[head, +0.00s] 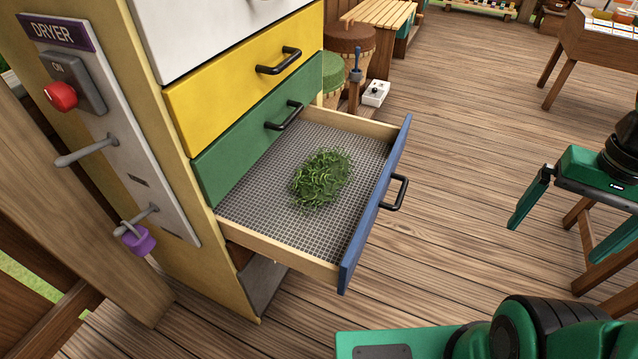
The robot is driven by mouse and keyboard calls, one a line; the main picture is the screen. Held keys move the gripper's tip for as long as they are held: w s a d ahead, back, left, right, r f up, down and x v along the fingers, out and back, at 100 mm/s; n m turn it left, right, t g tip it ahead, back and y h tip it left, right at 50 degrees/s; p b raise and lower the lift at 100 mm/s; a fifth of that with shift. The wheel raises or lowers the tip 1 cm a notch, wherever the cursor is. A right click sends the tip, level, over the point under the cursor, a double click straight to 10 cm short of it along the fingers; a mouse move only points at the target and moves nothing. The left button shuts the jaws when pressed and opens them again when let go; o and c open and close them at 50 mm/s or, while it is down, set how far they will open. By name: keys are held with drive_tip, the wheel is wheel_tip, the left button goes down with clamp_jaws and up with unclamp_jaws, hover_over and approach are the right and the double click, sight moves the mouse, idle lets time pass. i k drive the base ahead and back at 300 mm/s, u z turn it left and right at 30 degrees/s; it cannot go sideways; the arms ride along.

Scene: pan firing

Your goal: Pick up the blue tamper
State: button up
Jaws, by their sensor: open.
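A small upright tool with a blue top (356,75) stands on a wooden post beyond the dryer. It may be the blue tamper, but it is too small to be sure. My gripper (548,256) is at the right edge, with its green fingers spread apart and nothing between them. It is far from the blue-topped tool, nearer to the camera and to the right. Part of my gripper is cut off by the picture edge.
The dryer's blue-fronted mesh drawer (345,238) is pulled out and holds a pile of green leaves (321,179). A purple object (138,241) hangs on a dryer peg. A white switch box (376,93) sits near the baskets. Open plank floor lies right of the drawer.

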sight(358, 51)
drive_tip(key=k, duration=0.45)
drive_tip(key=z, duration=0.55)
drive_tip(key=i, duration=1.5)
drive_tip(key=z, duration=0.5)
drive_tip(key=i, duration=2.35)
drive_tip(key=u, duration=0.35)
drive_tip(key=i, duration=1.2)
drive_tip(key=u, duration=1.05)
drive_tip(key=i, duration=1.3)
drive_tip(key=u, duration=0.6)
